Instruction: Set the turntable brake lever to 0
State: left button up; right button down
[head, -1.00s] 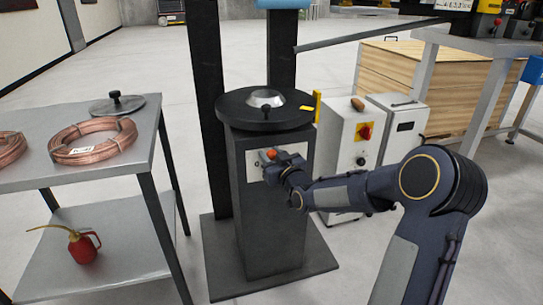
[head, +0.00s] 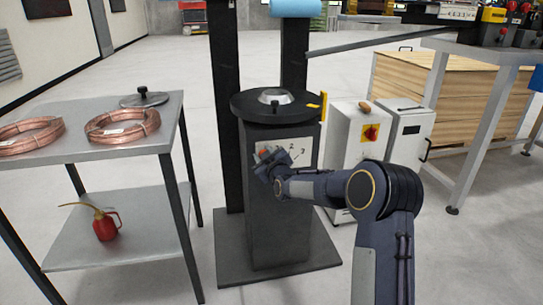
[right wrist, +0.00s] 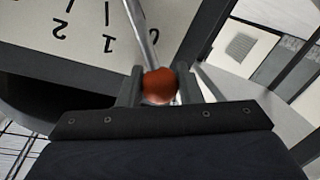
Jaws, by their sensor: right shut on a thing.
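The brake lever's red knob (head: 264,151) is at the left side of the white number plate (head: 299,158) on the front of the dark turntable pedestal (head: 275,215). My right gripper (head: 268,160) is shut on this knob. In the right wrist view the red knob (right wrist: 159,86) sits between both fingers, and the metal lever rod (right wrist: 140,30) runs up from it. The plate (right wrist: 85,25) there shows 2 and 1 upside down, left of the knob. A mark just beside the knob is mostly hidden. The round turntable (head: 275,105) is on top. My left gripper is not in view.
A grey table (head: 170,125) with copper coils (head: 122,126) stands at the left, with a red oil can (head: 106,226) on its lower shelf. White cabinets (head: 352,150) and a wooden crate (head: 430,80) stand at the right. Open floor lies beyond.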

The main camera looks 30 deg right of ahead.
jog(key=shift+w+a+f+n, duration=0.1)
jog(key=shift+a+f+n, duration=0.35)
jog(key=shift+f+n, duration=0.05)
jog(key=c, duration=1)
grip_release()
jog(key=shift+s+r, duration=0.1)
jog(key=shift+s, duration=0.1)
jog(key=s, duration=0.2)
jog(key=s+p, duration=0.1)
jog(key=s, duration=0.4)
jog(key=shift+s+a+r+p, duration=0.2)
jog(key=shift+a+p, duration=0.1)
jog(key=shift+a, duration=0.1)
jog(key=shift+r, duration=0.1)
